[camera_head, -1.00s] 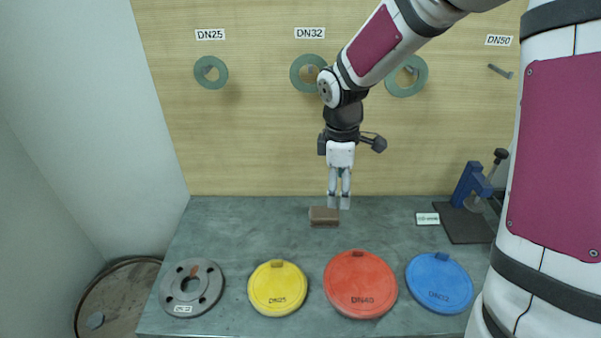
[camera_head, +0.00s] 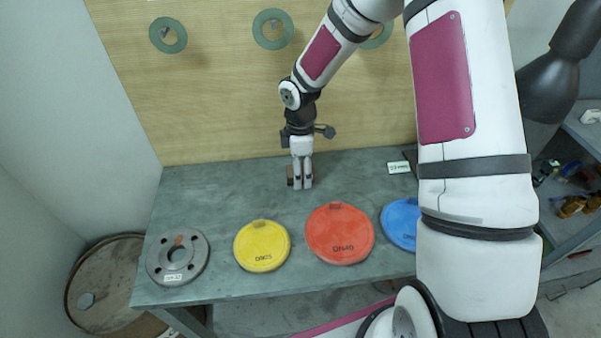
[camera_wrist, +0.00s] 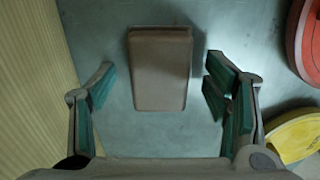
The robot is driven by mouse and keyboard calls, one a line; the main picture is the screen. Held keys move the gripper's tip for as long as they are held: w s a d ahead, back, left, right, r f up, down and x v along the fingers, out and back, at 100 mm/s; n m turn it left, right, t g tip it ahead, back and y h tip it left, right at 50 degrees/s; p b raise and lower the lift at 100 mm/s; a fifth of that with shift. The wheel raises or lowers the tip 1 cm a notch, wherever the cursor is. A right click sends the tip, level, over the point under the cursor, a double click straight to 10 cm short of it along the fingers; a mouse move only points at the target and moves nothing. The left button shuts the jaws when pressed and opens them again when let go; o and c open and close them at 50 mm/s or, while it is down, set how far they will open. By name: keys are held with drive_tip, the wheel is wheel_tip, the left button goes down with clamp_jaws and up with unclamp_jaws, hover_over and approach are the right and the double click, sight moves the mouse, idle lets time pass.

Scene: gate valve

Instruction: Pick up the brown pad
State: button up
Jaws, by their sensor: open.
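The brown pad (camera_wrist: 160,72) is a small block lying on the grey bench. In the wrist view it lies between and ahead of my gripper's two open, green-lined fingers (camera_wrist: 160,98), with a gap on each side. In the head view my gripper (camera_head: 303,182) points down close to the bench top near the back wall. It hides most of the brown pad (camera_head: 290,175), and only a sliver shows at its left. My gripper holds nothing.
The bench (camera_head: 225,195) bears a grey flange (camera_head: 198,258), a yellow disc (camera_head: 262,246), a red disc (camera_head: 340,234) and a blue disc (camera_head: 398,222) along the front. Green rings (camera_head: 168,35) hang on the board behind. A brown drum (camera_head: 100,285) stands at lower left.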

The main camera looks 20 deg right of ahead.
drive_tip(key=shift+f, duration=0.3)
drive_tip(key=c, duration=1.2)
drive_tip(key=shift+c, duration=0.2)
drive_tip(key=shift+r, duration=0.1)
drive_tip(key=shift+s+r, duration=0.15)
drive_tip(key=shift+r, duration=0.25)
wheel_tip(320, 180, up, 6)
drive_tip(key=shift+r+b, duration=0.1)
drive_tip(key=shift+b, duration=0.35)
drive_tip(key=s+a, duration=0.1)
drive_tip(key=s, duration=0.5)
drive_tip(key=s+a, duration=0.1)
drive_tip(key=s, duration=0.6)
drive_tip(key=s+a, duration=0.2)
drive_tip(key=s, duration=0.4)
drive_tip(key=shift+s, duration=0.2)
